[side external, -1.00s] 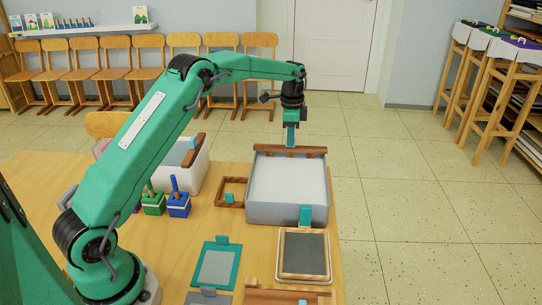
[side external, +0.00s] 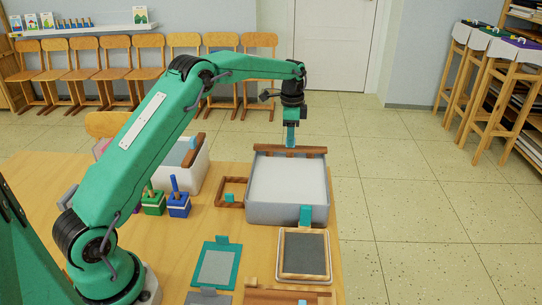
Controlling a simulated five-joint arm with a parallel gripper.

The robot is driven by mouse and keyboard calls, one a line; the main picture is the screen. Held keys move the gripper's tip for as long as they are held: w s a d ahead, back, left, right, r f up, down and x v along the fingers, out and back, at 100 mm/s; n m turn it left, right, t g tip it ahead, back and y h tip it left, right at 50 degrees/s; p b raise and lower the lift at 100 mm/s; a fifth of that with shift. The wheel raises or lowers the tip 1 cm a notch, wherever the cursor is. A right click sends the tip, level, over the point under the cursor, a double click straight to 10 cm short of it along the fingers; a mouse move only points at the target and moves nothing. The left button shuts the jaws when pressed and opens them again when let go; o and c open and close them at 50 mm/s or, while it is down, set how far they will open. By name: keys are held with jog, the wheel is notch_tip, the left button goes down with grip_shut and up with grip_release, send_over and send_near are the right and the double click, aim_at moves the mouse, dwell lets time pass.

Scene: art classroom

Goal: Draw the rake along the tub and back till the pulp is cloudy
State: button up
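The tub (side external: 286,213) is a grey rectangular box on the wooden table, with an even, pale whitish fill, the pulp (side external: 288,181). The rake (side external: 312,151) has a brown wooden bar lying across the far end of the tub, with a blue-teal upright handle (side external: 290,136). My gripper (side external: 291,122) points down right above that handle and meets its top. The fingers are too small to make out, so I cannot tell how they close on it. The rake's lower edge against the pulp is hard to see.
A teal-framed screen (side external: 215,266) and a dark panel in a wooden frame (side external: 304,253) lie in front of the tub. The table's right edge is close to the tub.

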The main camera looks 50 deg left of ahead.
notch_tip(320, 180, up, 8)
jog(key=shift+f, duration=0.25)
jog(key=shift+r, duration=0.1)
dwell(0.4)
jog(key=shift+s+d+r, duration=0.15)
jog(key=shift+s+r, duration=0.05)
jog(key=shift+r, duration=0.25)
jog(key=s+d+r+n+t, duration=0.2)
jog(key=s+d+r, duration=0.3)
jog(key=s, duration=0.4)
jog(key=s+d+r+n+t, duration=0.1)
jog(key=s+d+r+n, duration=0.15)
jog(key=s+r, duration=0.45)
jog(key=s+d+f+n+t, duration=0.1)
jog(key=s+d+f+n, duration=0.1)
jog(key=s, duration=0.8)
jog(key=s+d+f+n+t, duration=0.1)
jog(key=s+f, duration=0.4)
jog(key=s, duration=0.6)
jog(key=shift+d+n+t, duration=0.3)
jog(key=shift+d+n, duration=0.2)
jog(key=shift+n, duration=0.25)
